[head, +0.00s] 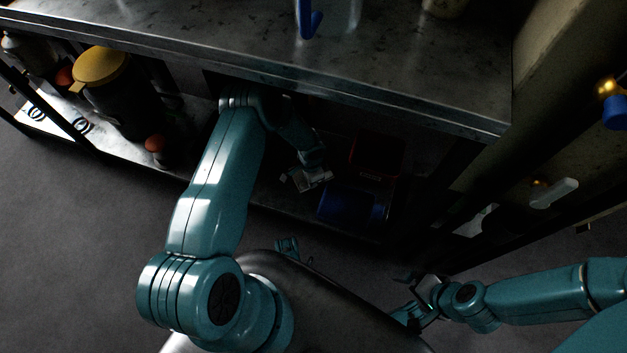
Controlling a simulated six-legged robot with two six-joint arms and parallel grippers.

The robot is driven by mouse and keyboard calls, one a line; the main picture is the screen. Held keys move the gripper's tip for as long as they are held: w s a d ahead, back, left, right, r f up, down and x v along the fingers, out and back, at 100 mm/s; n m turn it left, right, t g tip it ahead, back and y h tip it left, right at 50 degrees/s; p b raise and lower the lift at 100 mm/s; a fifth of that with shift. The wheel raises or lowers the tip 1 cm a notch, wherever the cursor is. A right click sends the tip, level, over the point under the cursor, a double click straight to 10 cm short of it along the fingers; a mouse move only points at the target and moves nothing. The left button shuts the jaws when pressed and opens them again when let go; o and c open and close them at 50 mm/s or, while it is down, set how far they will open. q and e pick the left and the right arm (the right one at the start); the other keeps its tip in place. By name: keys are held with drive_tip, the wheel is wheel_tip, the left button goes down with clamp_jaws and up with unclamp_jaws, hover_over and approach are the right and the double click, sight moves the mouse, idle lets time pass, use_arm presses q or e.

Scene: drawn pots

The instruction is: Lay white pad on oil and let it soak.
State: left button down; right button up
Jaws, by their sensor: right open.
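I cannot make out a white pad or an oil patch in the head view. My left gripper (308,178) is at the end of the teal arm that reaches under the metal worktop. It is small and pale there, over the dark lower shelf, and I cannot tell whether its jaws are apart or hold anything. My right gripper (414,296) is low at the right, over the dark floor in front of the bench. It is open, and nothing shows between its jaws.
The metal worktop (400,75) overhangs the lower shelf (270,196). On the shelf are a blue container (350,204), a red box (376,154) and a dark bin with a yellow lid (101,67). A blue item (308,22) is on the worktop. Grey floor (70,230) is clear at left.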

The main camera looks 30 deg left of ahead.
use_arm(q)
drive_tip(key=shift+f, duration=0.95)
drive_tip(key=shift+r, duration=0.1)
drive_tip(key=c, duration=1)
unclamp_jaws()
use_arm(e)
drive_tip(key=shift+w+d+f, duration=0.25)
drive_tip(key=shift+d+f, duration=0.1)
drive_tip(key=shift+f, duration=0.25)
use_arm(q)
drive_tip(key=shift+r, duration=0.2)
wheel_tip(320, 180, up, 7)
drive_tip(key=p, duration=0.3)
drive_tip(key=shift+r, duration=0.1)
use_arm(e)
drive_tip(key=r, duration=0.3)
drive_tip(key=shift+s+a, duration=0.4)
